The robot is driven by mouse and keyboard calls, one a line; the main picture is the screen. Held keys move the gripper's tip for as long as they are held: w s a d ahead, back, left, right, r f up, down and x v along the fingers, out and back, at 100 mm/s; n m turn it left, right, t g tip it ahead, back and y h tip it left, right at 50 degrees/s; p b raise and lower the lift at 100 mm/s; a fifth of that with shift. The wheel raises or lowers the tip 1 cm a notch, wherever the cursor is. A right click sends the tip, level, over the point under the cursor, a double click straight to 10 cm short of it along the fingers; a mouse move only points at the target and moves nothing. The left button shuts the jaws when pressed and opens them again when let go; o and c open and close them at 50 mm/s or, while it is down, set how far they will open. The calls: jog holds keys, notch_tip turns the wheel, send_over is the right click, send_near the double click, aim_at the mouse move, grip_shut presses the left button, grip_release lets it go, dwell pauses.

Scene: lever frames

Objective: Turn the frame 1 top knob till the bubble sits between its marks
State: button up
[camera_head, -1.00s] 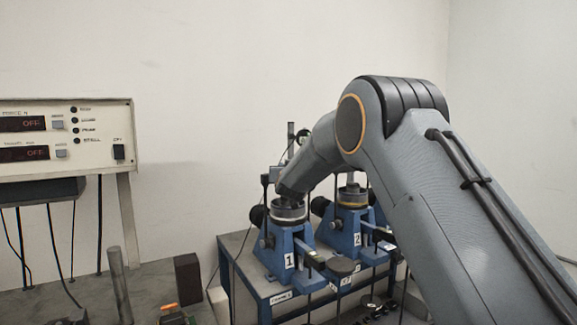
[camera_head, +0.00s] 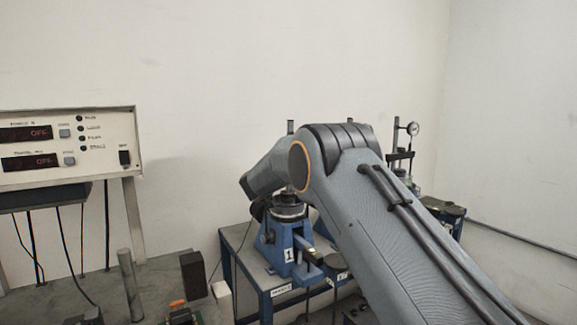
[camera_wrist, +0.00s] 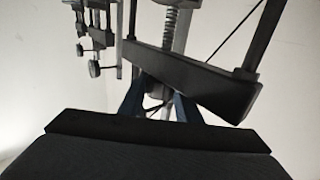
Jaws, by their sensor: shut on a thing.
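Frame 1 (camera_head: 280,250) is a blue stand with a label "1" and a dark round top (camera_head: 287,208). A lever with a small yellow-green vial (camera_head: 314,257) sticks out at its front right; the bubble is too small to read. My wrist hangs just behind and left of the stand's top. My gripper's dark body (camera_wrist: 155,130) fills the bottom of the wrist view. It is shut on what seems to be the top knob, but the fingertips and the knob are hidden. A dark lever beam (camera_wrist: 190,80) and a spring show above it.
A panel box (camera_head: 70,145) with two displays reading OFF stands at left. A metal post (camera_head: 130,285) and a dark block (camera_head: 193,274) are on the grey bench. My arm covers the right of the blue table; a dial gauge stand (camera_head: 412,130) shows beyond it.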

dwell(0.3)
jog(key=o, duration=1.1)
jog(key=shift+c, duration=0.2)
jog(key=shift+s, duration=0.1)
jog(key=b+v, duration=0.2)
jog(key=v, duration=0.5)
jog(key=shift+s+a+b, duration=0.2)
jog(key=shift+s+b, duration=0.05)
jog(key=shift+b, duration=0.1)
